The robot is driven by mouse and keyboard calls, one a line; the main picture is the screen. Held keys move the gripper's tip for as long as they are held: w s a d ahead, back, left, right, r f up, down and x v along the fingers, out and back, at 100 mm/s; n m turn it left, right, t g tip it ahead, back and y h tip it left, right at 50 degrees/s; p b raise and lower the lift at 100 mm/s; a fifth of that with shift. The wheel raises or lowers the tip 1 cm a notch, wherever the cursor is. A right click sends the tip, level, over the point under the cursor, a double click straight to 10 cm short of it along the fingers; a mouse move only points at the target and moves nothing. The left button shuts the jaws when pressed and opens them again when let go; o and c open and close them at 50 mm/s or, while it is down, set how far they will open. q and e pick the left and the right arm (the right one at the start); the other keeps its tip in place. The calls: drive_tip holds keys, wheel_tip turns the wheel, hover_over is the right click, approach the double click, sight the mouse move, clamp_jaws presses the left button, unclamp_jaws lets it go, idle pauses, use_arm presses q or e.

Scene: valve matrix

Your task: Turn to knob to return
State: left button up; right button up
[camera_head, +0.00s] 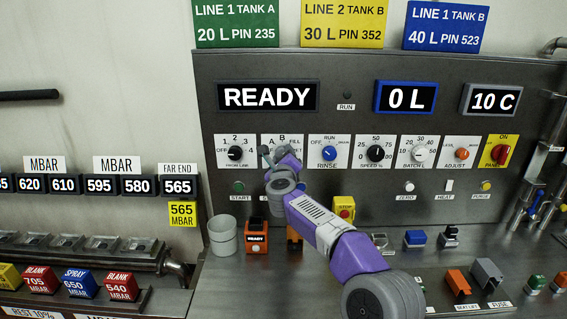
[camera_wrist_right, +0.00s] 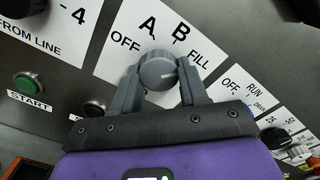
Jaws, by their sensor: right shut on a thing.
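A round grey selector knob (camera_wrist_right: 158,70) sits on a white plate marked OFF, A, B and FILL on the grey control panel. In the right wrist view a small white mark shows on the right side of its face. My right gripper (camera_wrist_right: 160,84) is shut on this knob, with one dark finger on each side. In the head view my right gripper (camera_head: 268,158) reaches the same plate (camera_head: 295,138), and the purple and grey arm hides the knob and part of the lettering. My left gripper is not in view.
The panel has a READY display (camera_head: 267,97), a 0 L display (camera_head: 406,98) and a 10 C display (camera_head: 491,100). A FROM LINE knob (camera_head: 235,153) is left of the held knob, a RINSE knob (camera_head: 329,153) right. A green START button (camera_head: 238,187) sits below.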

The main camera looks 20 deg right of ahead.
drive_tip(key=m+b, duration=0.4)
drive_tip(key=m, duration=0.4)
drive_tip(key=shift+a+m, duration=0.15)
drive_tip(key=shift+m, duration=0.15)
idle(0.5)
drive_tip(key=o, duration=1.1)
drive_tip(key=shift+c, duration=0.2)
drive_tip(key=v, duration=0.7)
drive_tip(key=shift+s, duration=0.25)
drive_tip(key=shift+a, duration=0.1)
